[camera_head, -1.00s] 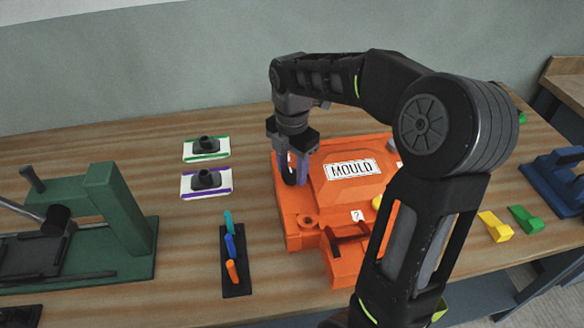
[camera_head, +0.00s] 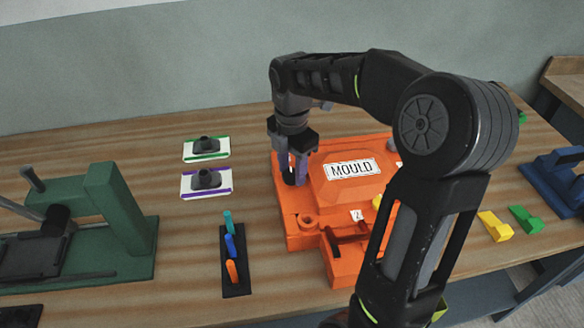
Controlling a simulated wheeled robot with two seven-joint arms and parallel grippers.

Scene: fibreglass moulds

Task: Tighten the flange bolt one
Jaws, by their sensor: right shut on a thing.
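The orange mould (camera_head: 347,182) sits on the wooden bench with a white "MOULD" label on its raised lid. My right gripper (camera_head: 294,175) points down at the mould's far left flange corner, fingers shut on a dark bolt (camera_head: 289,178) that is mostly hidden between and behind the fingers. An empty round boss (camera_head: 306,221) shows at the near left corner of the flange. A small tag (camera_head: 357,215) with a number, hard to read, is on the mould's front. My left gripper is not in view.
A black rack (camera_head: 236,272) holds teal, blue and orange pegs. Two cards, green-edged (camera_head: 190,154) and purple-edged (camera_head: 188,190), carry dark pieces. A green press (camera_head: 125,220) stands left. Yellow (camera_head: 494,226) and green (camera_head: 526,219) wedges and a blue fixture (camera_head: 560,180) lie right. My right arm covers the mould's right side.

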